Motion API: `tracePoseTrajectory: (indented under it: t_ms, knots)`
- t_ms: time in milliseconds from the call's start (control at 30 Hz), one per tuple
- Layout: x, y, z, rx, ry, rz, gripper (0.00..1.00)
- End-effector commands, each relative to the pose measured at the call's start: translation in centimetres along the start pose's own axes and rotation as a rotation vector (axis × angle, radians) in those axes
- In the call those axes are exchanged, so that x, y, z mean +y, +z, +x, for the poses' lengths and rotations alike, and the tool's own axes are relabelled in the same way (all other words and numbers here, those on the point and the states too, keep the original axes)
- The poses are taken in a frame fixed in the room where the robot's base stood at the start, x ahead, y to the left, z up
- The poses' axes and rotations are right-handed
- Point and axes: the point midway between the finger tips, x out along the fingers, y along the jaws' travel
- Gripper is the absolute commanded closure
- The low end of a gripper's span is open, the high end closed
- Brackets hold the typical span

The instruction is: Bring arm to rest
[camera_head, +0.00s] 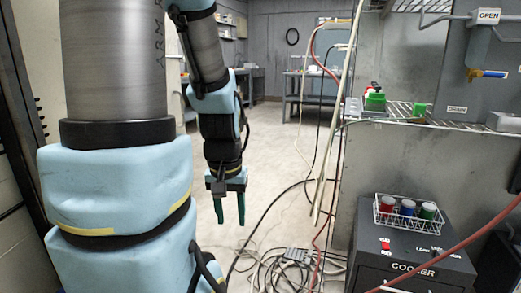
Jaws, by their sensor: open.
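My gripper (230,209) hangs from my blue and grey arm near the middle of the camera_head view. Its two green fingers point down and stand apart. It is open, with nothing between the fingers. It is above the floor, left of the hanging cables and apart from the cooler.
A black cooler (413,266) at the lower right carries a wire basket (404,227) with red, blue and green containers. A wire shelf (450,125) above it holds green items. Cables (290,268) lie tangled on the floor. Benches (305,88) stand far back. Some floor (275,150) is clear.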

Motion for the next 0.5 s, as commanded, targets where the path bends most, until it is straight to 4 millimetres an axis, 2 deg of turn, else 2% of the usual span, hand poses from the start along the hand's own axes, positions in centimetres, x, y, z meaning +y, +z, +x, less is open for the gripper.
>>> tracePoseTrajectory:
  t_ms: [33,100,300,500]
  knots:
    - [0.0,-0.5,-3.3,0.0,0.0,0.0,0.53]
    - [0.0,-0.8,-5.5,0.0,0.0,0.0,0.53]
    - [0.1,-1.6,-11.6,0.0,0.0,0.0,0.53]
    - [0.1,-2.3,-16.1,0.0,0.0,0.0,0.53]
